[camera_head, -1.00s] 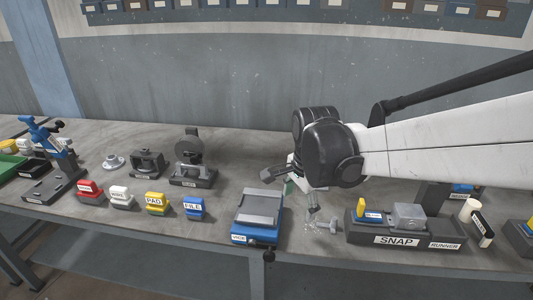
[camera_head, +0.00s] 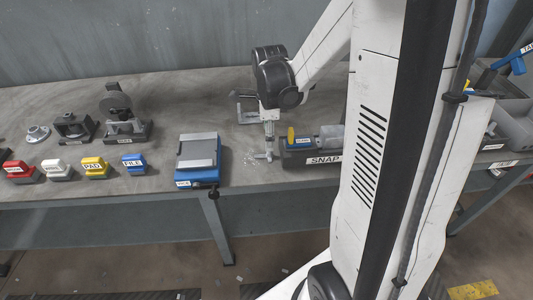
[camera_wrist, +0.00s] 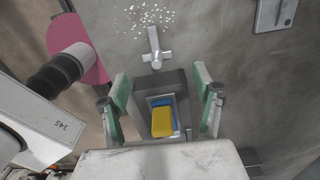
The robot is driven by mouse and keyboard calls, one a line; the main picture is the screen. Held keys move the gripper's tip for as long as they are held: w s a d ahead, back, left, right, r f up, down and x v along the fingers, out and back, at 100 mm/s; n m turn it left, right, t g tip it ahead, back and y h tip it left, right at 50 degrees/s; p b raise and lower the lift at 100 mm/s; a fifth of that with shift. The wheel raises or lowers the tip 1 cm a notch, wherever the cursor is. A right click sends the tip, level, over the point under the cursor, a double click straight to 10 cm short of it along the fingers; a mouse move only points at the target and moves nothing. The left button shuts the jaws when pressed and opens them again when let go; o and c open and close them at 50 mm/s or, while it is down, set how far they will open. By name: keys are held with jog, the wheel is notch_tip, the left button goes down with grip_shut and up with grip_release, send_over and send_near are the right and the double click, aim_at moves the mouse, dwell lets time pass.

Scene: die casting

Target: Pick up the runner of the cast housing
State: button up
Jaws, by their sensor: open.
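The runner is a small grey T-shaped metal piece (camera_wrist: 155,50) lying on the bench beside the SNAP fixture. In the head view the runner (camera_head: 264,156) shows low, just left of the fixture (camera_head: 298,159). My gripper (camera_wrist: 163,98) is open and empty, with green-padded fingers spread apart. In the wrist view the runner lies beyond the fingertips, toward the top. The fixture (camera_wrist: 173,78), with a yellow block (camera_wrist: 162,121) in a blue seat, shows between the fingers. In the head view my gripper (camera_head: 269,138) points down close above the runner. I see no separate housing clearly.
Pale chips (camera_wrist: 150,15) lie around the runner. The blue vice (camera_head: 198,160) stands to its left. Labelled blocks, such as the blue FILE block (camera_head: 133,163), stand further left. Grey bins (camera_head: 515,120) are at the right.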

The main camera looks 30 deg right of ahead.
aim_at(268, 155)
jog(key=shift+s+a+f+b, duration=0.1)
jog(key=shift+a+f+b, duration=0.1)
jog(key=shift+f, duration=1.6)
jog(key=shift+s+a+f+b, duration=0.1)
jog(key=shift+f+b, duration=0.1)
jog(key=shift+f, duration=1.6)
jog(key=c, duration=1.3)
